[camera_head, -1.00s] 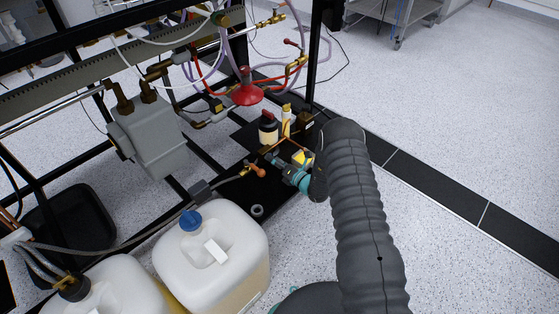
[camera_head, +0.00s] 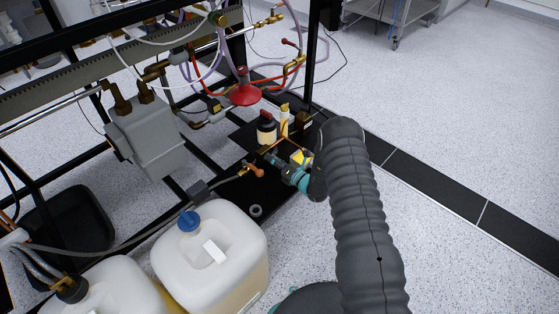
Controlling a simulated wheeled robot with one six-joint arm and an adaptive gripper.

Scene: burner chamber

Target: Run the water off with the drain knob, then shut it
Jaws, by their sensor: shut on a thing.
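My gripper (camera_head: 270,157) is at the end of the dark grey arm, with a teal section behind its fingers. It points left, low on the rig, just below a black-and-white vessel with a red top (camera_head: 267,130). Its fingers are shut on a small part there, which I take to be the drain knob. The knob is mostly hidden by the fingers, so its turn cannot be read. An orange-brown fitting on a hose (camera_head: 257,170) lies just below and left of the fingertips, apart from them. No flowing water can be made out.
A white jug with a blue cap (camera_head: 235,262) stands on the floor in front. Another jug with a dark cap (camera_head: 110,290) is beside it. A red funnel-like part (camera_head: 246,95) and tubing hang above. A black frame post (camera_head: 314,50) stands behind. Floor at right is clear.

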